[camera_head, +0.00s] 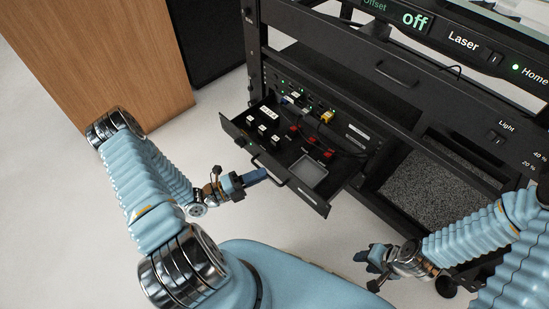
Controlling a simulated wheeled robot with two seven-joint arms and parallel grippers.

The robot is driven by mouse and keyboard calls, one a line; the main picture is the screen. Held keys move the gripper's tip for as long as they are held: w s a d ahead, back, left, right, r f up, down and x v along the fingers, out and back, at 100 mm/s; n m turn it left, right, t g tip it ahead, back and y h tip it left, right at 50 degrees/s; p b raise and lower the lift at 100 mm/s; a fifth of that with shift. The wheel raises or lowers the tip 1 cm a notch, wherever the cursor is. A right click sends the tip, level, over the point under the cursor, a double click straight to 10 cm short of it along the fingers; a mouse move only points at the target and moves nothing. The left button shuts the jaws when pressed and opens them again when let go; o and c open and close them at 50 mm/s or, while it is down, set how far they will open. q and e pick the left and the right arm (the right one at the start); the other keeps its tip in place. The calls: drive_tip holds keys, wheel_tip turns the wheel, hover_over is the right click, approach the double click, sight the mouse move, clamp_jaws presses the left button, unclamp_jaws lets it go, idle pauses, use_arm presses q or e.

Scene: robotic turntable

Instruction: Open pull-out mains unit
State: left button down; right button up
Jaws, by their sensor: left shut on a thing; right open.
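The pull-out mains unit is a black drawer (311,195) in the lower part of the dark rack. It stands out from the rack, and its inside shows from above with cables, red and white fittings and a pale square tray (309,170). A bar handle (268,170) is on its front panel. My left gripper (262,176) is at that handle and shut on it; its fingers partly hide the handle. My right gripper (362,256) is open and empty, low in front of the rack and apart from the drawer.
The rack (255,45) fills the upper right, with a panel reading "off" and "Laser" (463,41) and a closed drawer handle (396,76). A grey textured bay (430,190) lies right of the drawer. A wooden cabinet (100,60) stands at left. Pale floor (60,200) is clear.

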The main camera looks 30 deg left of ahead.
use_arm(q)
drive_tip(key=shift+s+a, duration=0.35)
drive_tip(key=shift+s, duration=0.6)
drive_tip(key=shift+s+a, duration=0.3)
drive_tip(key=shift+s, duration=0.6)
drive_tip(key=shift+s+a, duration=0.35)
drive_tip(key=shift+s, duration=0.6)
drive_tip(key=c, duration=1.2)
unclamp_jaws()
drive_tip(key=v, duration=1.4)
